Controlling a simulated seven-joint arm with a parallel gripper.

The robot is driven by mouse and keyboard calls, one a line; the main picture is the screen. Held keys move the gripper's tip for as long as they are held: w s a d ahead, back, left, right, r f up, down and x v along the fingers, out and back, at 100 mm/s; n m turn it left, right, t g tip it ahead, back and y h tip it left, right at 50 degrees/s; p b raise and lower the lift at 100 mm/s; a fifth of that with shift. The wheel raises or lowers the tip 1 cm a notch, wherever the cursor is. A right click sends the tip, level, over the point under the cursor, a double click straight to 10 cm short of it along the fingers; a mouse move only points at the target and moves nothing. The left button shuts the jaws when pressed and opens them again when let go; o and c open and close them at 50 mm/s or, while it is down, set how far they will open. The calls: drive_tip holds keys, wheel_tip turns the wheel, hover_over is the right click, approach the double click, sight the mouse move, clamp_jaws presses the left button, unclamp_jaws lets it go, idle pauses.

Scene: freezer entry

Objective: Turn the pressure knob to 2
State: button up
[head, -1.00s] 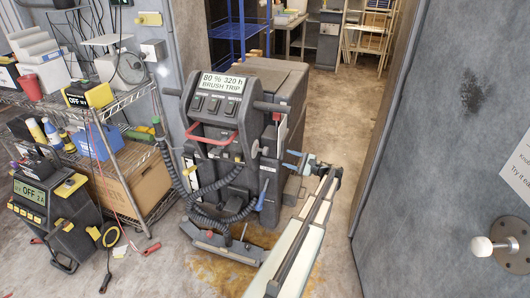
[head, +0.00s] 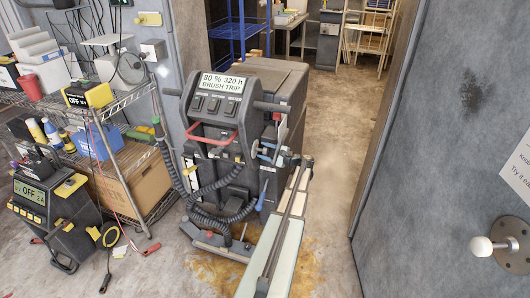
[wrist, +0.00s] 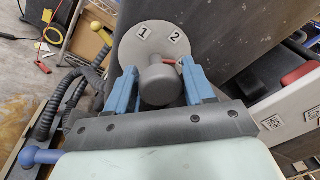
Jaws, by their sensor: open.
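The pressure knob (wrist: 160,84) is a grey round-ended knob on a round light-grey dial plate (wrist: 145,40) in the wrist view. The plate carries the labels 1 and 2, at the upper left and upper right of the knob. A small red mark shows just right of the knob's top, below the 2. My gripper (wrist: 159,78) is open, with one blue finger on each side of the knob. I cannot tell whether either finger touches it. In the head view my gripper (head: 268,152) is at the right side of the floor-cleaning machine (head: 215,115); I cannot make out the knob there.
Black ribbed hoses (head: 205,195) hang on the machine's front. A wire shelf (head: 125,160) with boxes stands at the left, with a charger unit (head: 50,215) before it. A grey door (head: 450,130) closes off the right. The floor between machine and door is mostly clear.

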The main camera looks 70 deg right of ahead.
drive_tip(key=c, duration=0.7)
drive_tip(key=shift+c, duration=0.2)
drive_tip(key=shift+n, duration=0.3)
drive_tip(key=n, duration=0.4)
drive_tip(key=shift+n+t, duration=0.3)
drive_tip(key=shift+t, duration=0.1)
drive_tip(key=n, duration=0.5)
drive_tip(key=shift+t+y, duration=0.3)
drive_tip(key=shift+y, duration=0.1)
drive_tip(key=shift+n, duration=0.5)
drive_tip(key=o, duration=0.7)
